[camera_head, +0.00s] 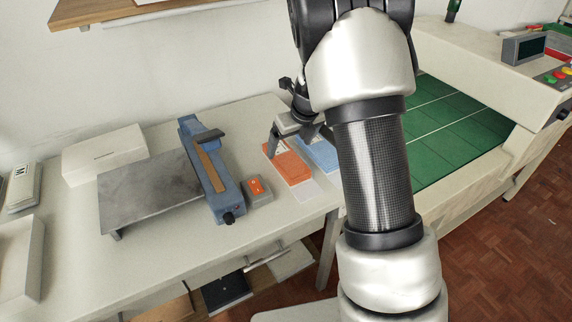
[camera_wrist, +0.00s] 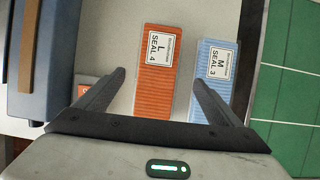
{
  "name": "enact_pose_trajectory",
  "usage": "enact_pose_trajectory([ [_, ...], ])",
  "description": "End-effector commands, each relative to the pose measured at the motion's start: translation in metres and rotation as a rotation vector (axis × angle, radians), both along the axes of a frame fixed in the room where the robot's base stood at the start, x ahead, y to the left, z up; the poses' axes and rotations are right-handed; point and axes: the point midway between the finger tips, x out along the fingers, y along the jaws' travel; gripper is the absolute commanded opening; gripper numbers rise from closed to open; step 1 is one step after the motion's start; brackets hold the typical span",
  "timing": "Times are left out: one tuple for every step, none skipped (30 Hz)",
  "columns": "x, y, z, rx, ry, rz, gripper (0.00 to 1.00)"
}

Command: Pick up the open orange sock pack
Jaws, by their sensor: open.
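The orange sock pack (camera_head: 289,164) lies flat on the white table, left of a blue pack (camera_head: 320,153). A pale flap sticks out at its near end in the head view. In the wrist view the orange pack (camera_wrist: 157,100) carries a white label reading "L SEAL 4"; the blue pack (camera_wrist: 212,62) reads "M SEAL 3". My gripper (camera_wrist: 159,80) is open and empty. Its fingers appear on either side of the orange pack, the right one overlapping the blue pack in the picture. In the head view my gripper (camera_head: 300,144) hides part of the packs; its height above them is unclear.
A blue sealing machine (camera_head: 210,170) with a grey metal plate (camera_head: 148,190) stands to the left. A small grey box with an orange switch (camera_head: 257,189) sits between it and the packs. A conveyor with a green belt (camera_head: 440,125) is on the right.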

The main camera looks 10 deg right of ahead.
Motion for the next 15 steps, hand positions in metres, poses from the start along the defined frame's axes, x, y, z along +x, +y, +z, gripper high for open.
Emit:
enact_pose_trajectory([
  [0.002, 0.001, -0.007, 0.001, 0.001, 0.000, 0.88],
  [0.003, 0.001, -0.009, 0.001, 0.001, 0.000, 0.88],
  [0.004, 0.002, -0.011, 0.000, 0.001, 0.001, 0.88],
  [0.004, 0.002, -0.012, 0.000, 0.001, 0.001, 0.88],
  [0.005, 0.002, -0.013, 0.000, 0.001, 0.001, 0.88],
  [0.005, 0.002, -0.014, 0.001, 0.000, 0.001, 0.88],
  [0.005, 0.002, -0.016, 0.000, 0.001, 0.001, 0.88],
  [0.005, 0.003, -0.018, 0.000, 0.001, 0.001, 0.88],
  [0.006, 0.003, -0.021, 0.000, 0.001, 0.001, 0.88],
  [0.006, 0.004, -0.025, 0.000, 0.001, 0.001, 0.88],
  [0.007, 0.005, -0.029, 0.000, 0.001, 0.001, 0.88],
  [0.008, 0.006, -0.035, 0.000, 0.001, 0.001, 0.88],
  [0.008, 0.006, -0.040, 0.000, 0.002, 0.000, 0.88],
  [0.009, 0.007, -0.045, 0.000, 0.002, 0.000, 0.88],
  [0.011, 0.008, -0.051, 0.001, 0.001, 0.000, 0.88],
])
